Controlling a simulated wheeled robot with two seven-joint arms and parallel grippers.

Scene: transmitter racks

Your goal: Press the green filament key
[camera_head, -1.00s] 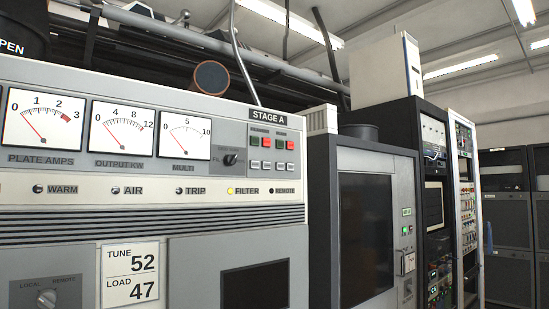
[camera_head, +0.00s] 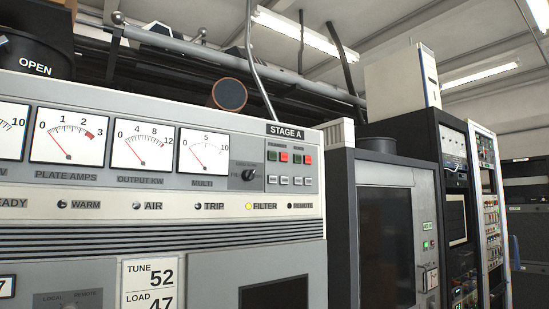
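The transmitter cabinet labelled STAGE A (camera_head: 286,132) fills the left and middle of the head view. Its small key block sits at the upper right of the front panel. The left green key (camera_head: 272,156) is dark green, beside a red key (camera_head: 284,157). A second green key (camera_head: 296,158) and red key (camera_head: 308,159) stand to the right. The tiny labels above both pairs are too blurred to read surely. Several grey keys lie in a row below. Neither gripper is in view, and nothing covers the keys.
A black rotary knob (camera_head: 248,175) is left of the keys. Meters (camera_head: 142,138) line the panel, with a lit yellow FILTER lamp (camera_head: 249,206) below. A dark cabinet (camera_head: 384,235) stands to the right, with racks (camera_head: 491,205) beyond. Pipes run overhead.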

